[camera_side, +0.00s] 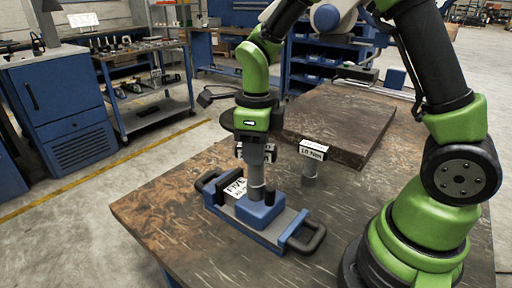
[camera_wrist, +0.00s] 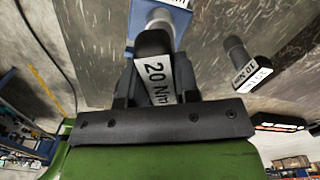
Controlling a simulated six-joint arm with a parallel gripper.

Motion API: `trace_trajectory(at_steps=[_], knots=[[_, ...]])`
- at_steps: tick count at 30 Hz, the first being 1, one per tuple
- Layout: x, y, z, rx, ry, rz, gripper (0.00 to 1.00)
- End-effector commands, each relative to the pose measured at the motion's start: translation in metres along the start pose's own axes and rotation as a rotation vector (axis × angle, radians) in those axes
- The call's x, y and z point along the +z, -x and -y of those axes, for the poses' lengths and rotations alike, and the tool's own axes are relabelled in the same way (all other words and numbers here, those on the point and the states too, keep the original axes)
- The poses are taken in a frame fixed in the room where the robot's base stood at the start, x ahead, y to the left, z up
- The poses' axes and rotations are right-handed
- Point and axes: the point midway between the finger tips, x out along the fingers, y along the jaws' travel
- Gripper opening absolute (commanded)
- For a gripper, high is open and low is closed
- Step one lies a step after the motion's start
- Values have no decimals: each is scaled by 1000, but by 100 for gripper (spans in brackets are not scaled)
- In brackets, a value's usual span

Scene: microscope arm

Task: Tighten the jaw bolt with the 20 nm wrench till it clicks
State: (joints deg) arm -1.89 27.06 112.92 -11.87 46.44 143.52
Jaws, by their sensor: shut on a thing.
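My gripper (camera_side: 256,156) points straight down and is shut on the 20 Nm wrench (camera_wrist: 156,82), whose white label faces the wrist camera. The wrench's grey shaft (camera_side: 257,178) stands upright with its lower end at the blue jaw block (camera_side: 260,208) of the vise (camera_side: 247,224). The vise lies on the table with a dark handle at each end. The bolt is hidden under the wrench, so I cannot tell how it is seated. In the wrist view, my gripper (camera_wrist: 155,92) covers the lower middle, and a blue part of the vise (camera_wrist: 146,18) shows beyond the wrench.
The 10 Nm wrench (camera_side: 310,165) stands upright on the table, right of my gripper, and also shows in the wrist view (camera_wrist: 240,62). A thick dark slab (camera_side: 340,122) lies behind it. The worn table (camera_side: 165,215) is clear at the front left.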

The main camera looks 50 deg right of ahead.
Motion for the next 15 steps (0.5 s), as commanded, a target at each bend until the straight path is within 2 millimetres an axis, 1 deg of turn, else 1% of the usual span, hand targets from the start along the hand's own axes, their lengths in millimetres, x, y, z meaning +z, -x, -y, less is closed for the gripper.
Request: trace_trajectory(at_steps=[3, 12, 15], knots=[[0, 0, 0, -1, -94, 2, 0], [0, 0, 0, -1, -116, 2, 0], [0, 0, 0, -1, -193, 2, 0]])
